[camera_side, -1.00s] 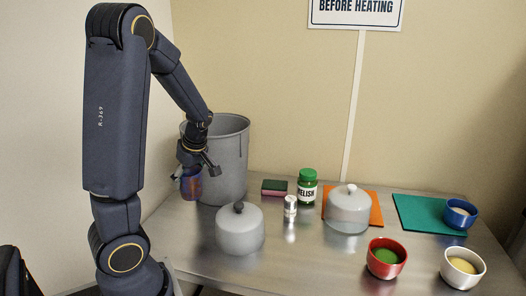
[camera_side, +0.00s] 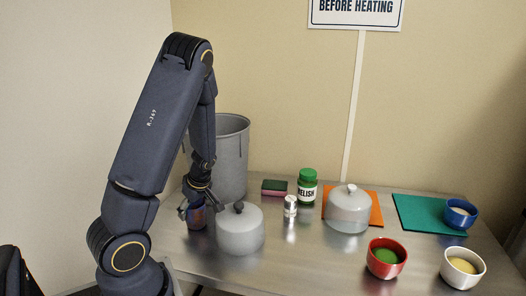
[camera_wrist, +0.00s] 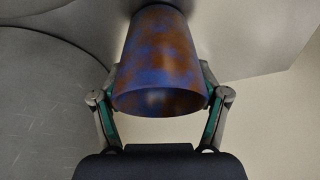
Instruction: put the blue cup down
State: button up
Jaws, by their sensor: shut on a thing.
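The blue cup (camera_side: 196,218) with rust-brown blotches is at the left end of the steel table (camera_side: 300,262), beside the grey lidded pot. My gripper (camera_side: 197,205) is shut on it. In the wrist view the cup (camera_wrist: 158,58) sits between the two fingers of my gripper (camera_wrist: 160,95), its open mouth facing the camera. The cup is low, close to the table top; I cannot tell whether its base touches. Part of it is hidden behind the fingers in the side view.
A grey pot with a dark knob (camera_side: 240,232) stands just right of the cup. A tall grey bin (camera_side: 232,150) stands behind. A sponge (camera_side: 275,187), a relish jar (camera_side: 307,190), a shaker (camera_side: 290,206) and a glass-domed dish (camera_side: 347,212) are further right. The table's front middle is clear.

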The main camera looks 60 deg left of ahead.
jog(key=shift+f, duration=0.15)
jog(key=o, duration=1.2)
jog(key=v, duration=1.2)
jog(key=d+r+m+t+h, duration=0.1)
jog(key=d+r+m+t, duration=0.1)
jog(key=d+r+m, duration=0.2)
jog(key=d+r+m+t+h, duration=0.1)
jog(key=d+r+m+t, duration=0.2)
jog(key=d+m, duration=0.8)
jog(key=d+r+m+t+h, duration=0.2)
jog(key=d+r+m, duration=0.2)
jog(key=d+m, duration=0.3)
jog(key=shift+s+d+r+m, duration=0.15)
jog(key=shift+s+d+r, duration=0.05)
jog(key=shift+d, duration=0.2)
jog(key=shift+s+d+r+m, duration=0.15)
jog(key=shift+s+d+r, duration=0.05)
jog(key=shift+d, duration=0.2)
